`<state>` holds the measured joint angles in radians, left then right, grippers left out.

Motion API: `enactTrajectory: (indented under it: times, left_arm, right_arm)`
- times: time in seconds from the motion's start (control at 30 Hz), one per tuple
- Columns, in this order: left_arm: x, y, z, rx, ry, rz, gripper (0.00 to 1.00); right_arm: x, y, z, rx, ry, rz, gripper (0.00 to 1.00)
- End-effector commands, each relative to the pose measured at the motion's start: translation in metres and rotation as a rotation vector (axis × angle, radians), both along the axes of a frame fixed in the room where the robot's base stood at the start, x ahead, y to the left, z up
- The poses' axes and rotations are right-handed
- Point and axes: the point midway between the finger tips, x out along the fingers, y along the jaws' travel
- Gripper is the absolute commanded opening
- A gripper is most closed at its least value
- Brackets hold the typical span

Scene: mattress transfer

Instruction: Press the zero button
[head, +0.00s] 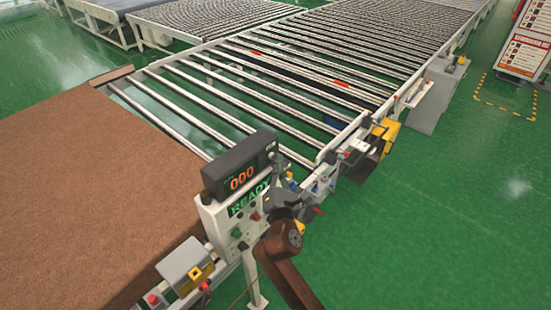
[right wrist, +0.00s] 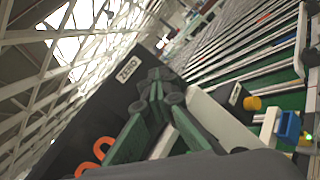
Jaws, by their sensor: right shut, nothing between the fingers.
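The dark display box (head: 226,172) shows orange digits 000 in the head view, above a green READY sign (head: 249,198) on a pale control post. In the right wrist view the display box (right wrist: 95,110) bears a white ZERO label (right wrist: 127,70) near its end. My right gripper (head: 279,170) is at the right end of the box. In the right wrist view the shut, empty fingertips of this gripper (right wrist: 158,82) overlap the box face just beside the label. The zero button is not clearly seen; the fingertips may cover it. I cannot tell whether they touch. My left gripper is out of view.
A large brown mattress (head: 80,190) lies left of the post. A roller conveyor (head: 270,85) runs behind it. Red and green buttons, a grey box (head: 185,264) and yellow fittings (head: 388,130) line the conveyor edge. Green floor is open at the right.

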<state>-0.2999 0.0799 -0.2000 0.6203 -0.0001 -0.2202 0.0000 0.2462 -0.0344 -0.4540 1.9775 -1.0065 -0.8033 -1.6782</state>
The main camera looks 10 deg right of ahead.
Motion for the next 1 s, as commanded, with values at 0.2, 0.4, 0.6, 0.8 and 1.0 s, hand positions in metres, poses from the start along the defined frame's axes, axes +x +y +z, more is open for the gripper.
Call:
enactTrajectory:
  times: [0.2, 0.4, 0.6, 0.8, 1.0]
  left_arm:
    - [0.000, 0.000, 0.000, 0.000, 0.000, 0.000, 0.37]
    - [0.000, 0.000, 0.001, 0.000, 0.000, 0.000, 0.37]
    - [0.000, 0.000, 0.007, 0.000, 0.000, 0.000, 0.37]
    - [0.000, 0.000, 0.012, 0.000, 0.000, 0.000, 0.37]
    - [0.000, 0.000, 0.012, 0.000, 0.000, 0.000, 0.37]
  right_arm:
    - [0.001, 0.001, 0.000, 0.001, 0.000, 0.002, 0.00]
    - [-0.001, 0.000, 0.000, 0.000, 0.002, 0.001, 0.00]
    - [-0.009, -0.006, 0.000, 0.001, 0.001, 0.001, 0.00]
    - [-0.017, -0.014, 0.000, 0.000, 0.001, 0.001, 0.00]
    - [-0.020, -0.016, -0.001, 0.001, 0.001, 0.001, 0.00]
